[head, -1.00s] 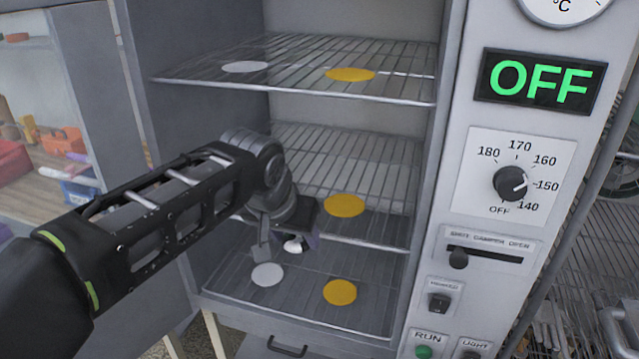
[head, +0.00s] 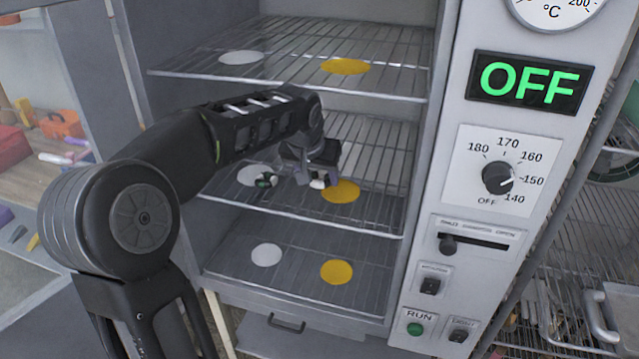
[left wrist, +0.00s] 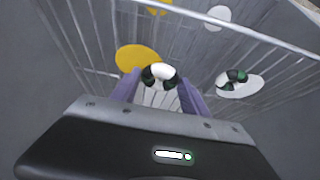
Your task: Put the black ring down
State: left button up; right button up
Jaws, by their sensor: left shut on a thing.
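My left gripper (head: 317,180) reaches into the open oven at the middle shelf. It is shut on a small black ring (left wrist: 160,75) with a bright white patch, which also shows in the head view (head: 318,184). The held ring is close to the yellow disc (head: 342,191) on the middle shelf (head: 375,215); I cannot tell whether it touches the shelf. A second dark ring (head: 265,180) with white and green patches lies on the white disc (head: 246,175) of that shelf, apart from my fingers. My right gripper is out of view.
The upper shelf (head: 300,45) is close above my forearm. The lower shelf (head: 310,300) has bare white and yellow discs. The oven's control panel (head: 490,190), with its display reading OFF, stands to the right. The right part of the middle shelf is clear.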

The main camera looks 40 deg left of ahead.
aim_at(319, 198)
pick_arm(q)
jog(key=shift+w+a, duration=0.15)
jog(key=shift+w, duration=0.3)
jog(key=shift+f+p, duration=0.5)
jog(key=shift+f, duration=1.25)
jog(key=shift+f, duration=0.15)
jog(key=o, duration=1.3)
jog(key=shift+o, duration=0.2)
jog(key=shift+s+r, duration=0.15)
jog(key=shift+r, duration=0.15)
jog(key=b+v, duration=0.1)
jog(key=v, duration=1)
jog(key=shift+s+r, duration=0.2)
jog(key=shift+r, duration=0.1)
